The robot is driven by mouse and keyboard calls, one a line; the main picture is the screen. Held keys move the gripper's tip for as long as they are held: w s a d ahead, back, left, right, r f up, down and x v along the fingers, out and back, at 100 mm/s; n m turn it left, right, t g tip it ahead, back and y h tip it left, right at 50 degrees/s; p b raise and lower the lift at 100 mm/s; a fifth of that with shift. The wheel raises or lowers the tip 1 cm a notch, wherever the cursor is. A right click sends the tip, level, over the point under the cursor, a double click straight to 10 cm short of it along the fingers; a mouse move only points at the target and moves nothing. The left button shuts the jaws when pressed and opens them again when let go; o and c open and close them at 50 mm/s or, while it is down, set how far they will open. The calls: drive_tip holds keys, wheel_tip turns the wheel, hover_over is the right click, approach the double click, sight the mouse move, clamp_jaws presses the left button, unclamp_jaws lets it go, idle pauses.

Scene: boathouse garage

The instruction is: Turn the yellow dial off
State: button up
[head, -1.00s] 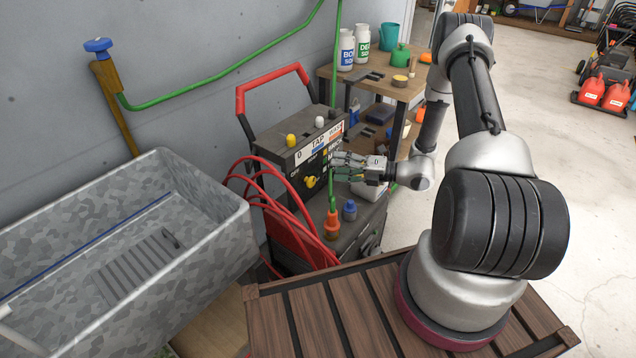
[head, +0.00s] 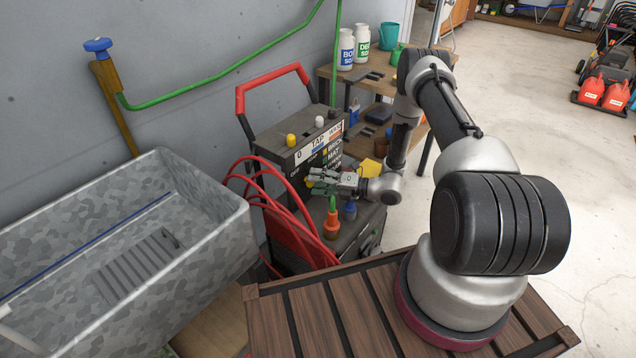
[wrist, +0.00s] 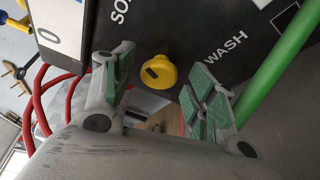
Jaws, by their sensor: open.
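The yellow dial (wrist: 158,72) sits on the black front panel, between a label starting "SO" and the word "WASH" in the wrist view. A dark mark shows on its left side. My gripper (wrist: 163,84) is open, with one green-padded finger on each side of the dial; gaps show between pads and dial. In the head view my gripper (head: 314,182) is at the front of the dark washer machine (head: 272,140) and largely hides the dial. The dial's "OFF" label is partly visible there.
Red hoses (head: 262,200) loop left of the panel. An orange nozzle (head: 331,226) and a blue one (head: 350,209) stand just below my gripper. A green hose (wrist: 280,75) runs close right of the fingers in the wrist view. A grey trough (head: 215,225) is at left.

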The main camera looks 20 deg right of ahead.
drive_tip(key=c, duration=1)
drive_tip(key=shift+c, duration=0.2)
drive_tip(key=shift+r+n, duration=0.1)
drive_tip(key=shift+n, duration=0.2)
drive_tip(key=shift+s+a+r+n+t+h, duration=0.15)
drive_tip(key=shift+n+t+h, duration=0.15)
drive_tip(key=shift+n+h, duration=1.1)
drive_tip(key=shift+s+a+r+n+t+h, duration=0.1)
drive_tip(key=shift+n+t+h, duration=0.45)
drive_tip(key=shift+n, duration=1.45)
drive_tip(key=shift+s+a+r+n+t+h, duration=0.1)
drive_tip(key=shift+a+n+h, duration=0.05)
drive_tip(key=shift+n+h, duration=1.35)
drive_tip(key=shift+n+y, duration=0.25)
drive_tip(key=shift+n, duration=0.05)
